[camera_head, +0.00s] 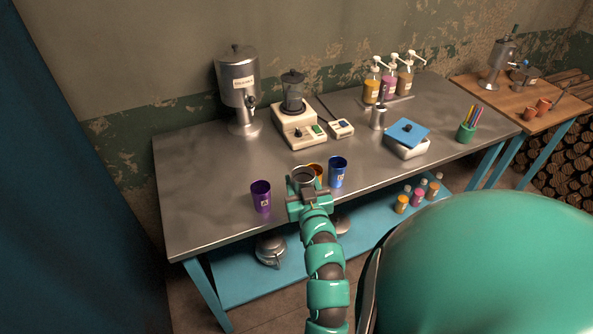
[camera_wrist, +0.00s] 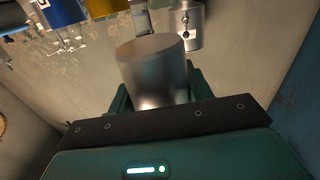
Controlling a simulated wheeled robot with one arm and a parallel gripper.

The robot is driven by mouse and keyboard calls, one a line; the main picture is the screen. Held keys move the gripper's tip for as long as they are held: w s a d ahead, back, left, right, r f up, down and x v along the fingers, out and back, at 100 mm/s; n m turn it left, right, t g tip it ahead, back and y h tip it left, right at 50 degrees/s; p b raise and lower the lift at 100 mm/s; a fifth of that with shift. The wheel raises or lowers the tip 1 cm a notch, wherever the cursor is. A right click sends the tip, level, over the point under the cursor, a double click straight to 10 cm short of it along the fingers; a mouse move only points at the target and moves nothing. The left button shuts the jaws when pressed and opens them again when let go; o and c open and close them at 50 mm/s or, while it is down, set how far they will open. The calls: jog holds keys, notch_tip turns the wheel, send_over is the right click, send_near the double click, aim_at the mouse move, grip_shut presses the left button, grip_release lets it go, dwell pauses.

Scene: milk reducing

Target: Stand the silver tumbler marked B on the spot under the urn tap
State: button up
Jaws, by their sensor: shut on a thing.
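My gripper (camera_head: 307,194) is at the front edge of the steel table, shut on a silver tumbler (camera_head: 303,175). In the wrist view the tumbler (camera_wrist: 154,72) stands out plain between the fingers; no letter shows on the side I see. The silver urn (camera_head: 237,82) stands at the back left of the table, with its tap (camera_head: 251,102) on its front right side. The urn also shows in the wrist view (camera_wrist: 187,22), apart from the tumbler. The spot under the tap is too small to make out.
A purple tumbler (camera_head: 261,196) marked A stands left of my gripper. An orange tumbler (camera_head: 316,169) and a blue tumbler (camera_head: 337,173) stand close on its right. A white blender (camera_head: 298,125) stands right of the urn. The table's left part (camera_head: 200,190) is clear.

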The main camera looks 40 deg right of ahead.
jog(key=s+p, duration=0.1)
jog(key=s+r+p, duration=0.1)
jog(key=shift+s+a+r+p, duration=0.2)
jog(key=shift+a+r+p, duration=0.05)
jog(key=shift+a+p, duration=0.05)
jog(key=shift+s+a+p, duration=0.15)
jog(key=shift+s+p, duration=0.2)
jog(key=shift+s, duration=0.1)
jog(key=w+a+f+n+y, duration=0.1)
jog(key=w+a+f+y, duration=0.1)
jog(key=a+f, duration=0.2)
jog(key=w+a+f+n+t+y+b, duration=0.1)
jog(key=w+a+f+n+y, duration=0.1)
jog(key=a+f, duration=0.3)
jog(key=w+a+f+n+y, duration=0.2)
jog(key=a+f, duration=0.3)
jog(key=a, duration=0.5)
jog(key=shift+w+f+t+y, duration=0.15)
jog(key=shift+w+t+y, duration=0.15)
jog(key=shift+w+y, duration=0.5)
jog(key=shift+d, duration=0.1)
